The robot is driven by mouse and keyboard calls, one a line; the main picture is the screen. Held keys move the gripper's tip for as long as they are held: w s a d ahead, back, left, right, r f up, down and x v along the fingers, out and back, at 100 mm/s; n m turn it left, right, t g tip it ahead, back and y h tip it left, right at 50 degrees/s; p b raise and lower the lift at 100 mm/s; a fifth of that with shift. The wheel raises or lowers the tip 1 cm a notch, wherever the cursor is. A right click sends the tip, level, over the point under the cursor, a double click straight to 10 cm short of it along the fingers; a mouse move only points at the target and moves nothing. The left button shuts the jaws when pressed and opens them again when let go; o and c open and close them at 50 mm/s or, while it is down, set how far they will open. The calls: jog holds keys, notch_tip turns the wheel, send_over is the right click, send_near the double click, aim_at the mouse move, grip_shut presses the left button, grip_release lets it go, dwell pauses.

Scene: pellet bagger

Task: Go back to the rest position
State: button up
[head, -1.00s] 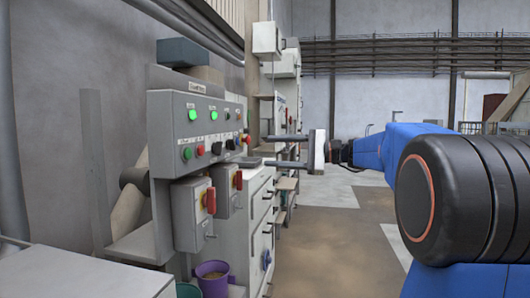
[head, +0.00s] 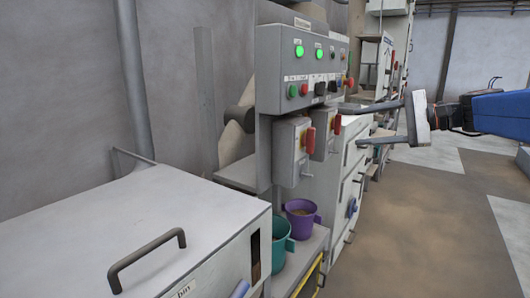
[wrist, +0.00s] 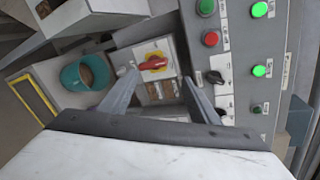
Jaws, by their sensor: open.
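My gripper (head: 372,124) is at the right in the head view, its two grey fingers apart and pointing left toward the control panel (head: 262,78). Nothing is between the fingers. In the wrist view the open fingers of my gripper (wrist: 160,92) show in front of the panel (wrist: 240,25) and a red-handled switch (wrist: 155,64). The fingers look apart from the panel; the exact gap is hard to tell. My blue arm comes in from the right edge of the head view. Two green lamps (head: 299,51) on the panel are lit.
Two switch boxes with red handles (head: 310,138) hang below the panel. A teal cup (head: 281,240) and a purple cup (head: 301,216) stand on a low shelf. A white bin with a handle (head: 90,235) fills the lower left. The floor (head: 430,215) at right is clear.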

jog(key=s+a+f+n+g+h, duration=0.2)
jog(key=s+a+f+h, duration=0.1)
jog(key=s+f, duration=0.55)
jog(key=s+a+f+n+g+h, duration=0.2)
jog(key=s+a+f+n+h, duration=0.1)
jog(key=s+f, duration=0.5)
jog(key=s+d+f+n+h, duration=0.3)
jog(key=s+f, duration=0.3)
jog(key=f, duration=0.1)
jog(key=s+d+f+n+h, duration=0.3)
jog(key=s+f, duration=0.3)
jog(key=f, duration=0.2)
jog(key=shift+s+n+t, duration=0.15)
jog(key=shift+n+t, duration=0.15)
jog(key=shift+n, duration=0.1)
